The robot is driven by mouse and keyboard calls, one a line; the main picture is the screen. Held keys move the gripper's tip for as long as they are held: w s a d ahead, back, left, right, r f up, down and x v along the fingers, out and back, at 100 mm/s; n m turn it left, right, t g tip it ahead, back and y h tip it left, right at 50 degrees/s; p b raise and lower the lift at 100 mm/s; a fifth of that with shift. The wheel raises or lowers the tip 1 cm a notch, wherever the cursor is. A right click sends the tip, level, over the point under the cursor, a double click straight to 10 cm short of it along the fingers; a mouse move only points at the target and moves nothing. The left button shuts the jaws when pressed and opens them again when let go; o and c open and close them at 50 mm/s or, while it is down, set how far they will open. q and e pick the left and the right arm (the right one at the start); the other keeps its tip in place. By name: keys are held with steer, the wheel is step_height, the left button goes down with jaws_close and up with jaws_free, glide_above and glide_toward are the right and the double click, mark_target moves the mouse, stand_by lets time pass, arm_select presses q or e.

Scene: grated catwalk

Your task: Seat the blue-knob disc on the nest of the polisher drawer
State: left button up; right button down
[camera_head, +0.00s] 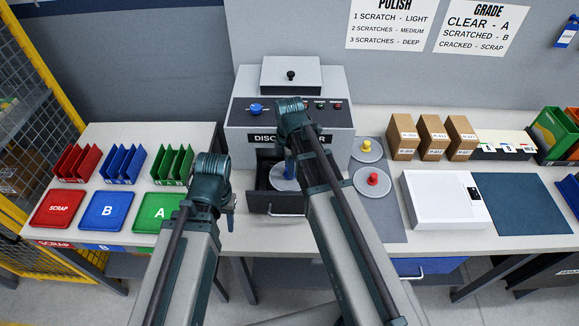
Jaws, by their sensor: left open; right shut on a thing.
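The disc polisher (238,118) stands at the back middle, and its dark drawer (277,202) is pulled out at the front. The grey blue-knob disc (281,184) is in or just above the drawer. My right gripper (288,168) is shut on it, reaching down from above. The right arm and gripper cover much of the disc and drawer, so I cannot tell whether the disc touches the nest. My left gripper (230,206) is open and empty, left of the drawer and near the table's front edge, partly hidden by its own wrist.
A yellow-knob disc (376,155) and a red-knob disc (370,190) lie on a grey mat right of the polisher. Red, blue and green trays (108,212) and racks are at left. Boxes and a white device (435,198) stand at right.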

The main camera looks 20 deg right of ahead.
arm_select(q)
steer(key=shift+f, duration=0.15)
arm_select(e)
steer(key=shift+f, duration=0.2)
arm_select(q)
steer(key=shift+f+b, duration=0.95)
steer(key=shift+b, duration=0.15)
arm_select(e)
steer(key=shift+f, duration=0.95)
steer(key=shift+c, duration=0.8)
jaws_free()
steer(key=shift+r, duration=0.1)
step_height(320, 180, up, 8)
steer(key=p, duration=0.8)
arm_select(q)
step_height(320, 180, up, 8)
